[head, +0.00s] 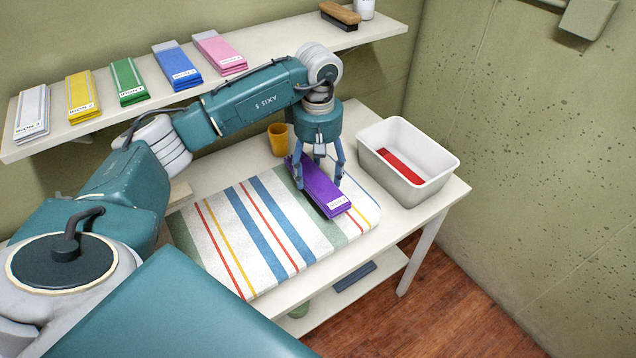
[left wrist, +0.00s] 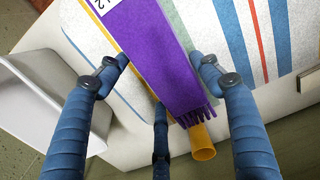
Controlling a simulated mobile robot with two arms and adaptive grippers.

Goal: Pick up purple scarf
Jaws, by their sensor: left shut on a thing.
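The purple scarf (head: 319,186) is a folded strip with a white label at its near end. It is over the right part of a striped towel (head: 232,230) on the table. My left gripper (head: 318,178) points down with its fingers on both sides of the scarf and is shut on it. In the left wrist view the scarf (left wrist: 160,50) runs between the blue fingers, its fringe toward the yellow cup. I cannot tell whether the scarf is lifted off the towel. My right gripper is not in view.
A white bin (head: 437,153) holding a red folded item (head: 400,166) stands right of the scarf. A yellow cup (head: 278,139) stands behind it. The wall shelf (head: 190,92) bears several folded scarves and a brush (head: 340,15). A lower shelf (head: 383,269) is under the table.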

